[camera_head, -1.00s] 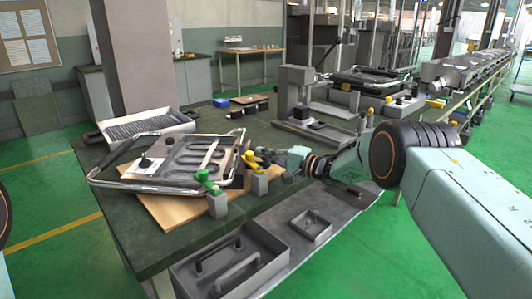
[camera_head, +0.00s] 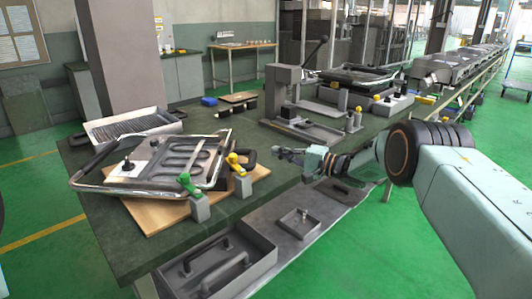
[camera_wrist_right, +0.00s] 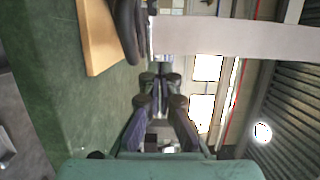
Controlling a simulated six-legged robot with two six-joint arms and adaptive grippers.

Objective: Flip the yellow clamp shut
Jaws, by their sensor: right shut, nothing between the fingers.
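The yellow clamp (camera_head: 235,161) sits on a small grey block (camera_head: 242,185) at the front right corner of the wooden board, in the head view. Its yellow handle leans up and to the left; I cannot tell whether it is fully shut. A green clamp (camera_head: 187,183) stands on a similar block to its left. The heating element panel (camera_head: 180,158) with its metal frame lies behind the clamps. My right gripper (camera_head: 282,153) is shut and empty, to the right of the yellow clamp and apart from it. It also shows in the right wrist view (camera_wrist_right: 161,78).
The green table (camera_head: 125,245) carries the wooden board (camera_head: 150,216). A grey press stand (camera_head: 285,95) and more yellow-tipped clamps (camera_head: 357,111) stand farther back. Below the front edge is a grey tray (camera_head: 262,262) with dark handles.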

